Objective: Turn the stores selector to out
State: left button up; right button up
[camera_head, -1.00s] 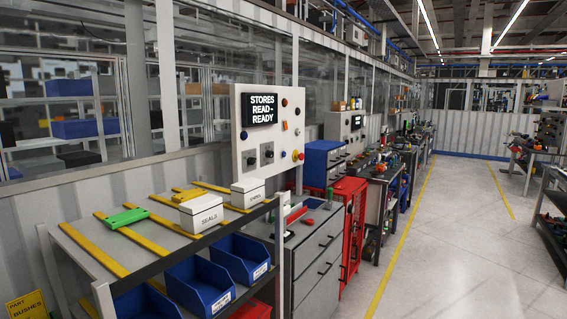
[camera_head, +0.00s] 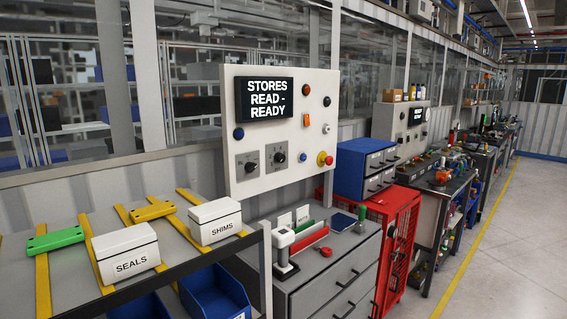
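The white stores panel (camera_head: 231,147) stands upright behind the bench, at the centre left of the head view. Its black display (camera_head: 266,99) reads "STORES READ - READY". Two black rotary selectors on grey plates sit low on the panel, a left one (camera_head: 250,167) and a right one (camera_head: 280,157). Their labels are too small to read, so I cannot tell which is the stores selector or where either one points. Neither of my grippers shows in the view.
A shelf rack in front holds a SEALS box (camera_head: 127,254), a SHIMS box (camera_head: 216,222), a green part (camera_head: 55,240) and a yellow part (camera_head: 153,211). A grey drawer cabinet (camera_head: 335,275) stands below the panel, beside a red cage cabinet (camera_head: 401,245). The floor at right is clear.

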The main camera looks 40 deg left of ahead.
aim_at(249, 167)
jog(key=i, duration=1.7)
jog(key=u, duration=3.4)
